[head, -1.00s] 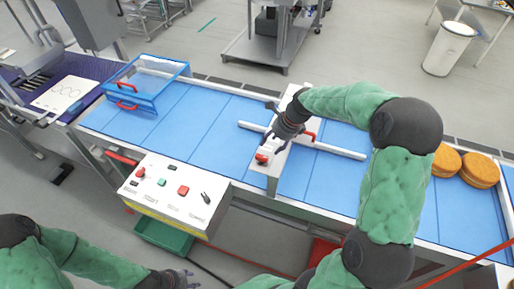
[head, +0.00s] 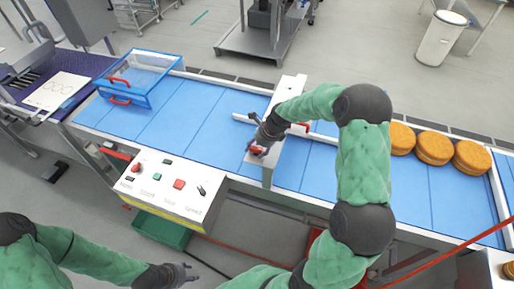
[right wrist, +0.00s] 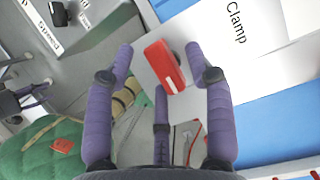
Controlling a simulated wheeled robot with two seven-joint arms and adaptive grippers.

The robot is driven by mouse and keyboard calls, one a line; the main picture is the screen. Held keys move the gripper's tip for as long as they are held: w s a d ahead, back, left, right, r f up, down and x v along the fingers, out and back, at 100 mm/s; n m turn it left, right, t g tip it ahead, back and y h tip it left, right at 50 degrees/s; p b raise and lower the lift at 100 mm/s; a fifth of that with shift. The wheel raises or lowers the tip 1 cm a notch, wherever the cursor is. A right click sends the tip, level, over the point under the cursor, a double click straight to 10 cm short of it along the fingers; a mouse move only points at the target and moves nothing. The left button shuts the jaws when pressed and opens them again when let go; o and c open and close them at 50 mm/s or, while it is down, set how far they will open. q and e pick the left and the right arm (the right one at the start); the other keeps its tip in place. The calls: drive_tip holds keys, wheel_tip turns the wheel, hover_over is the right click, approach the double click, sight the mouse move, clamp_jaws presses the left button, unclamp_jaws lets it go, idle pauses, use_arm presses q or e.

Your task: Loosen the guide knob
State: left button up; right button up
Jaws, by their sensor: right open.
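The red guide knob (head: 257,151) sits on the near end of the white crossbar over the blue conveyor. In the right wrist view the knob (right wrist: 163,67) has a pale stripe and lies between my fingers, near a "Clamp" label. My right gripper (head: 262,144) is open at the knob, its fingers on either side; in the right wrist view the gripper (right wrist: 165,70) shows gaps beside the knob. My left gripper (head: 186,272) hangs low at the front, empty, its fingers apart, away from the knob.
A control box (head: 168,185) with buttons stands in front of the conveyor (head: 190,115). A blue guard with red handles (head: 140,78) is at the left. Stacked orange rounds (head: 433,148) lie at the right. White guide rails (head: 325,138) flank the crossbar.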

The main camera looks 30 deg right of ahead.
drive_tip(key=shift+c, duration=0.3)
clamp_jaws()
drive_tip(key=shift+s, duration=0.1)
drive_tip(key=n, duration=0.2)
drive_tip(key=n+g+y, duration=0.1)
drive_tip(key=n, duration=0.1)
drive_tip(key=shift+d+n+g, duration=0.2)
drive_tip(key=shift+n+g, duration=0.1)
drive_tip(key=shift+n, duration=0.1)
drive_tip(key=n, duration=0.2)
drive_tip(key=n+g, duration=0.1)
drive_tip(key=n, duration=0.1)
drive_tip(key=shift+d+n+g+y+p, duration=0.1)
drive_tip(key=shift+n+g+y+p, duration=0.2)
drive_tip(key=shift+p, duration=0.1)
drive_tip(key=n, duration=0.1)
drive_tip(key=n+g, duration=0.1)
drive_tip(key=n, duration=0.2)
drive_tip(key=shift+w+d+n+g, duration=0.1)
drive_tip(key=shift+w+n+g, duration=0.2)
drive_tip(key=shift+g, duration=0.1)
drive_tip(key=shift+n+g+h, duration=0.6)
drive_tip(key=shift+n, duration=1.3)
